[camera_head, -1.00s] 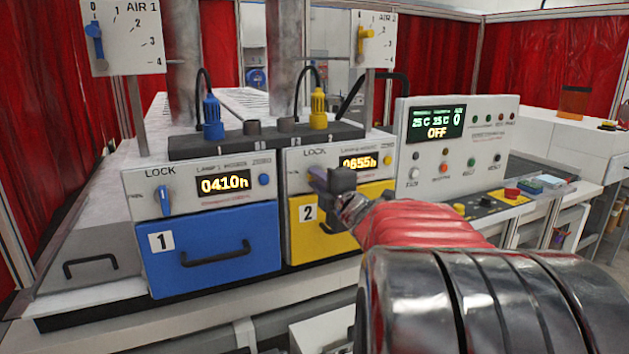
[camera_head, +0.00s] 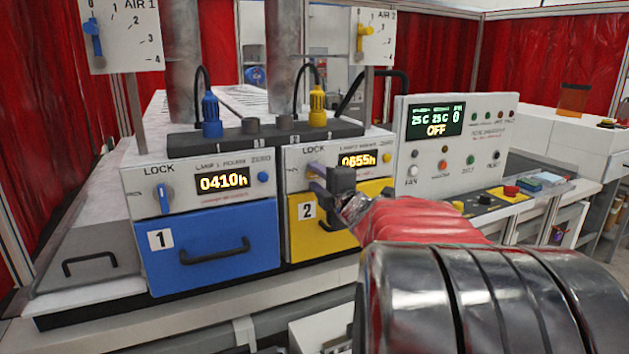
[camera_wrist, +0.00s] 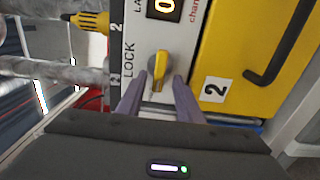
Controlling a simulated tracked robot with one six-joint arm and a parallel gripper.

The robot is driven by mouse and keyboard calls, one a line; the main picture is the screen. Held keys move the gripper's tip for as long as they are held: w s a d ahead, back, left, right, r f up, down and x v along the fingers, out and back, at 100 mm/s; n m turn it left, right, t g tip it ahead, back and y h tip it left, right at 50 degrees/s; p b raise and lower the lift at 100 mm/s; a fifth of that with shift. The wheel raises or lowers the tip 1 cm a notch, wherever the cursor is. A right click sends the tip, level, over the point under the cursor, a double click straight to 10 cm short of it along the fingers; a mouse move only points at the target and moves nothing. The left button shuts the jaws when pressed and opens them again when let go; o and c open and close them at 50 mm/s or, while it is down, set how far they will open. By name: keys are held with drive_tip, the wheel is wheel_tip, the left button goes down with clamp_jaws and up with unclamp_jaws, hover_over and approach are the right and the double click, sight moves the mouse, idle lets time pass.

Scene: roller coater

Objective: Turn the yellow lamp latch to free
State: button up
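The yellow lamp latch (camera_wrist: 159,68) is on the white lamp 2 panel, beside the word LOCK in the wrist view. Its handle lies roughly along the line of that lettering, slightly tilted. My gripper (camera_wrist: 161,80) is open, with one finger on each side of the handle's near end and a small gap at both sides. In the head view my gripper (camera_head: 316,178) is at the left part of the lamp 2 panel and hides the latch there. Whether the fingertips touch the panel cannot be told.
The yellow drawer 2 (camera_head: 308,238) is below the panel. The blue drawer 1 (camera_head: 222,250) and its blue latch (camera_head: 164,199), upright, are to the left. A control box (camera_head: 452,150) stands to the right. Yellow (camera_head: 318,106) and blue (camera_head: 212,114) cable plugs stand above.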

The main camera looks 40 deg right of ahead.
drive_tip(key=v, duration=1.3)
drive_tip(key=shift+s, duration=0.4)
